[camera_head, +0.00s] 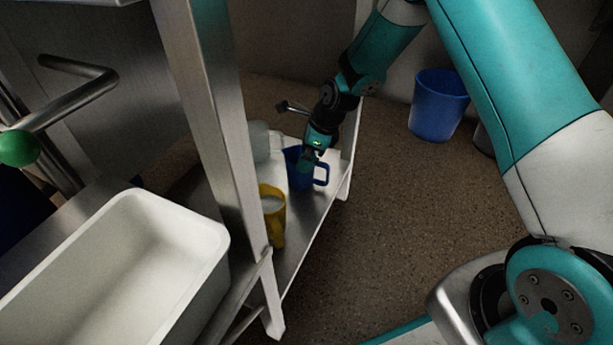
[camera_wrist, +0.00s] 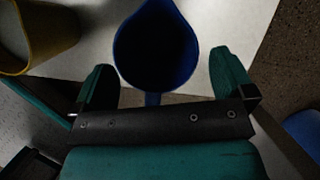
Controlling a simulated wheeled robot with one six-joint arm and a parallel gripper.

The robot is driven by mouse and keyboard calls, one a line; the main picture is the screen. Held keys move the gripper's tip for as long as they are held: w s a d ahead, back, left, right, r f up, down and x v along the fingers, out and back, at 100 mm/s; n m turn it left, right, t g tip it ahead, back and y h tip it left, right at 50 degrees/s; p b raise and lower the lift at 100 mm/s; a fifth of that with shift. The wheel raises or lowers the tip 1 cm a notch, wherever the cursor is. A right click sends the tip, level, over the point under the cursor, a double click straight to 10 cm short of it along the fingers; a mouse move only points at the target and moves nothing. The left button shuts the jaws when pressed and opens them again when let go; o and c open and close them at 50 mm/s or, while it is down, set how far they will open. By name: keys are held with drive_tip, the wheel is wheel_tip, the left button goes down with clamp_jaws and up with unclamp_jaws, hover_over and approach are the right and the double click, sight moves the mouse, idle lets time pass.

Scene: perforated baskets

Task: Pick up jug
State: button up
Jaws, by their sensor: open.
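A blue jug (camera_head: 294,160) with a handle stands on the low metal shelf (camera_head: 305,225). In the wrist view the jug (camera_wrist: 155,45) is seen from above, with its dark opening facing me and its handle (camera_wrist: 152,99) pointing towards my gripper. My gripper (camera_head: 311,163) is over the jug in the head view and hides part of it. In the wrist view my gripper (camera_wrist: 165,82) is open, with one finger on each side of the handle. The fingers look apart from the jug, and nothing is held.
A yellow container (camera_head: 274,222) stands on the shelf near the jug, left of it in the wrist view (camera_wrist: 38,42). A metal post (camera_head: 215,110) rises beside the shelf. A white tub (camera_head: 95,285) is at lower left. A blue bucket (camera_head: 437,108) stands on the open floor.

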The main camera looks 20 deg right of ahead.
sight(298, 181)
drive_tip(key=b+x, duration=0.2)
drive_tip(key=x, duration=0.1)
drive_tip(key=shift+s+f, duration=0.1)
drive_tip(key=shift+s, duration=0.1)
drive_tip(key=shift+w+a+f+b, duration=0.15)
drive_tip(key=shift+f+b, duration=0.15)
drive_tip(key=shift+f, duration=0.05)
drive_tip(key=shift+r, duration=0.1)
drive_tip(key=c, duration=0.8)
drive_tip(key=shift+r, duration=0.15)
